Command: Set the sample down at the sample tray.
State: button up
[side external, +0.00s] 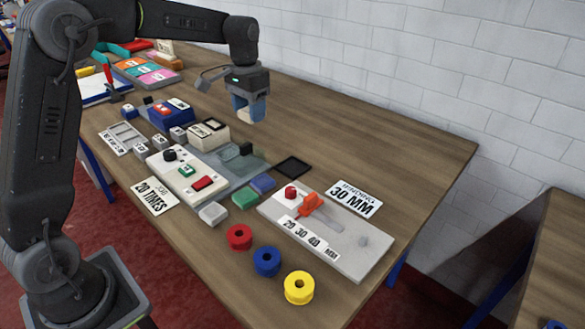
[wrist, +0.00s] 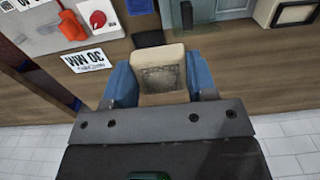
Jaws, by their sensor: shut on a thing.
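My gripper (side external: 252,108) hangs above the bare wood toward the back of the table, its blue fingers pointing down. In the wrist view my gripper (wrist: 160,85) is shut on the sample (wrist: 158,56), a beige block with a darker rough patch on its near face. In the side view the sample is mostly hidden by the blue fingers. A flat black square tray (side external: 293,167), which looks like the sample tray, lies on the wood nearer the camera, apart from the gripper. In the wrist view a dark piece of it (wrist: 148,39) shows just beyond the sample.
A grey board with a red knob and orange lever (side external: 345,240) lies at the front right, beside a "30 MM" card (side external: 357,199). A beige machine (side external: 190,175) stands left of the tray. Red, blue and yellow spools (side external: 298,288) line the front. The back right wood is clear.

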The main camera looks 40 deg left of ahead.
jog(key=w+a, duration=0.3)
jog(key=a, duration=0.3)
send_over(291, 169)
notch_tip(291, 169, down, 12)
jog(key=shift+f, duration=2.15)
jog(key=shift+f, duration=0.25)
jog(key=shift+f, duration=0.35)
jog(key=o, duration=1)
